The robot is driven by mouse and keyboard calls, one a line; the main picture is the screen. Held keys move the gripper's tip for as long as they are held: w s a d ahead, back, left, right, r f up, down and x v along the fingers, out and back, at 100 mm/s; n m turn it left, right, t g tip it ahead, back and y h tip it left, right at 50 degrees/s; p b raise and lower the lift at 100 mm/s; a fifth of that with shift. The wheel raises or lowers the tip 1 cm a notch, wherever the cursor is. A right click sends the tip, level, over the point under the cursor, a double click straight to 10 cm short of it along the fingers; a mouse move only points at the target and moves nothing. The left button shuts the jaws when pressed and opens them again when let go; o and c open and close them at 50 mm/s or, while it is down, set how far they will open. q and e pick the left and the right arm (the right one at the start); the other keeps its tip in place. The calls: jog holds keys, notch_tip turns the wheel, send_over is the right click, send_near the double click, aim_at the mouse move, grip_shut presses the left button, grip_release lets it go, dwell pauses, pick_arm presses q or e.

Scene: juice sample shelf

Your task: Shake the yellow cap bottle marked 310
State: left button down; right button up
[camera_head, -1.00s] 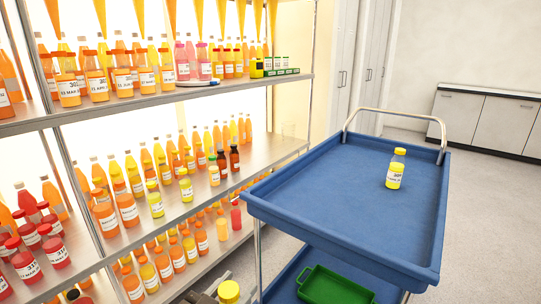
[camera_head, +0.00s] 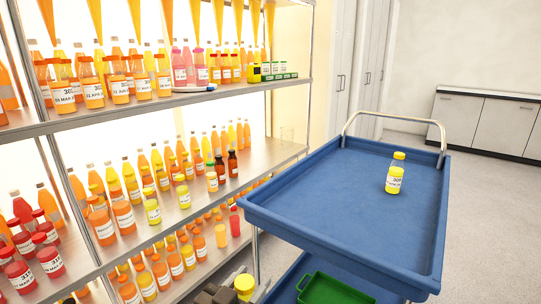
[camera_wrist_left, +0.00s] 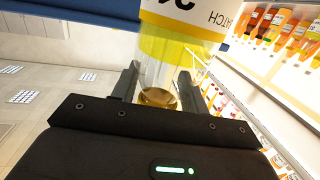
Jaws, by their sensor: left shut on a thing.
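My left gripper (camera_head: 226,293) shows as dark shapes at the bottom edge of the head view, next to a yellow cap (camera_head: 245,284). In the left wrist view my left gripper (camera_wrist_left: 160,95) is shut around the clear narrow part of a bottle (camera_wrist_left: 180,50). That bottle has yellow contents and a white label with upside-down print; its number cannot be read whole. Another yellow bottle (camera_head: 394,184) with a white label stands upright on the blue cart tray. Its number is too small to read surely. My right gripper is out of view.
A metal shelf (camera_head: 150,108) full of orange, yellow, pink and red bottles fills the left side. The blue cart (camera_head: 330,190) has mostly free top surface. A green tray (camera_head: 330,288) sits on its lower level. Grey cabinets (camera_head: 487,120) stand at the back right.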

pick_arm(q)
jog(key=v, duration=0.5)
jog(key=shift+a, duration=0.55)
dwell(0.5)
dwell(0.4)
